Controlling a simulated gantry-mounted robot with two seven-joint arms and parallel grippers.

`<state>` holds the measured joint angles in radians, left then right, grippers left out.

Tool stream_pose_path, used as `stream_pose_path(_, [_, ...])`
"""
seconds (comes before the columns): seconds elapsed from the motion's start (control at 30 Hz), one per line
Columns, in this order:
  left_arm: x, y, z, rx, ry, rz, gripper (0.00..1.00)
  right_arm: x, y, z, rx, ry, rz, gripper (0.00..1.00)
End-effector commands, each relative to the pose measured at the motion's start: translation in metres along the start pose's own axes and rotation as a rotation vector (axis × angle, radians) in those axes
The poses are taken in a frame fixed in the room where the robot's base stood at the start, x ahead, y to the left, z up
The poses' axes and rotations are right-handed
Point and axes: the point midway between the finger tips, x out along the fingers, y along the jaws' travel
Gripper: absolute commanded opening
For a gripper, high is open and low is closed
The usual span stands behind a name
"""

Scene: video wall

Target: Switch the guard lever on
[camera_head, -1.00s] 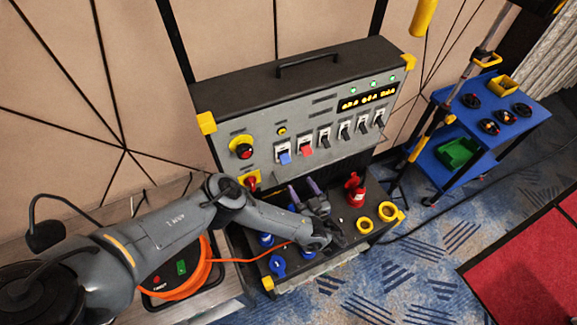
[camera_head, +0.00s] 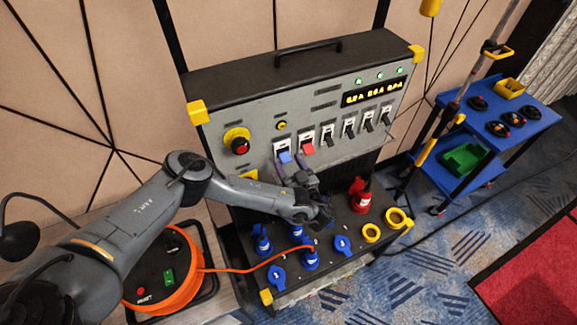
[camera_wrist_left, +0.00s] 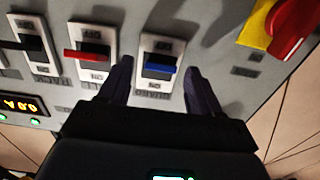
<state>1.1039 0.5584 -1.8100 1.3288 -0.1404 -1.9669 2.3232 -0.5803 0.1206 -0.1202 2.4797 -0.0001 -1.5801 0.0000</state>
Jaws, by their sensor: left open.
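The guard lever (camera_head: 285,157) is the blue paddle on a white plate at the left end of the lever row, on the grey panel face. In the head view it sits low on its plate. In the left wrist view, which looks upside down, the blue lever (camera_wrist_left: 160,68) lies between my two fingers. My left gripper (camera_wrist_left: 159,66) is open, one finger on each side of the lever; whether either touches it I cannot tell. In the head view the left gripper (camera_head: 291,167) is just below the lever. My right gripper is not in view.
The red lever (camera_head: 308,149) is close beside the guard lever, then several black levers. A red-and-yellow rotary switch (camera_wrist_left: 292,25) is on the other side. Blue plugs (camera_head: 310,260) and a red connector (camera_head: 360,196) stand on the lower shelf. A blue cart (camera_head: 540,112) stands right.

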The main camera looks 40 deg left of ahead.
Motion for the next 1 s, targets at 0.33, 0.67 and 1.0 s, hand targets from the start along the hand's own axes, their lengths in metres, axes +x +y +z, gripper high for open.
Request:
stream_pose_path(0.33, [0.0079, -0.0004, 0.0001, 0.0, 0.0, 0.0, 0.64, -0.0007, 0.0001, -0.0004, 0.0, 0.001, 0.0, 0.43])
stream_pose_path(0.67, [0.0076, -0.0004, 0.0003, 0.001, 0.0, 0.0, 0.3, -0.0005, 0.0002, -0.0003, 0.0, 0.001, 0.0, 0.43])
stream_pose_path(1.0, [0.0075, -0.0006, -0.0009, 0.001, -0.011, -0.001, 0.08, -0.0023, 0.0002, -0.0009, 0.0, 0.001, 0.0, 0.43])
